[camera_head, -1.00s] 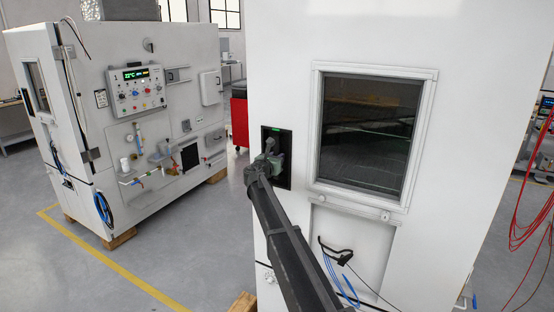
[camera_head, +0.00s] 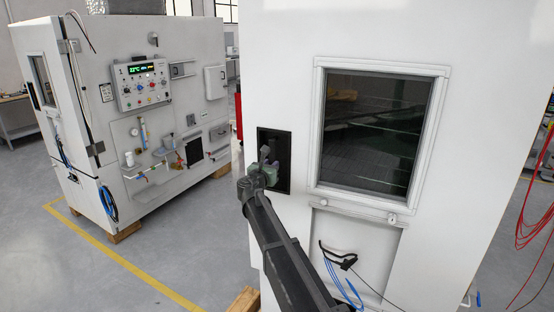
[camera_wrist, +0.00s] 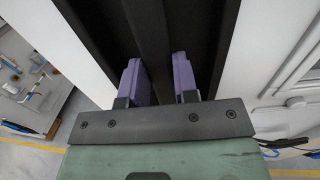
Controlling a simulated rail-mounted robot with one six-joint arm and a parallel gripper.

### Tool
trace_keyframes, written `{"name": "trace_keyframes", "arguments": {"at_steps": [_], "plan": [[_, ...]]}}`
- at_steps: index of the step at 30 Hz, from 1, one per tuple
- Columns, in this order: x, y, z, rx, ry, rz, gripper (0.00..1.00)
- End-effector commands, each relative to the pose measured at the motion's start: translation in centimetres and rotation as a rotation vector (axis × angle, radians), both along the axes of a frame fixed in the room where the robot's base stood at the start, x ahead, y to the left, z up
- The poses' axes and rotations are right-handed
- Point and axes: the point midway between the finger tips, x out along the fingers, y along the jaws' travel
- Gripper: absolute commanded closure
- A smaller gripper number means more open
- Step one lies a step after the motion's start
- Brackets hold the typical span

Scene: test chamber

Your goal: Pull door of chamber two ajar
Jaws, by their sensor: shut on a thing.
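The white door (camera_head: 285,60) with a dark window (camera_head: 375,135) fills the right half of the head view. A black recessed handle panel (camera_head: 284,148) is set in it, left of the window. My gripper (camera_head: 268,165) is at this panel. In the wrist view its two purple fingers (camera_wrist: 158,78) stand on either side of a dark upright handle bar (camera_wrist: 153,35) and are shut on it. The exact contact is partly hidden by the gripper body. I cannot tell how wide any gap at the door's edge is.
Another white chamber (camera_head: 205,50) with a control panel (camera_head: 142,85) stands at the left on wooden blocks. A yellow line (camera_head: 130,258) crosses the clear grey floor between. Blue hoses (camera_head: 340,285) hang below the window, and red cables (camera_head: 535,200) hang at the far right.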

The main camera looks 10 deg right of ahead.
Motion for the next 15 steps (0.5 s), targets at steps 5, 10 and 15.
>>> {"name": "trace_keyframes", "arguments": {"at_steps": [5,10,15], "plan": [[-3.9,1.6,0.3,-0.006,-0.003,0.055,1.00],[-4.8,2.2,0.4,-0.007,-0.003,0.074,1.00],[-4.7,2.2,0.3,-0.007,-0.003,0.075,1.00]]}}
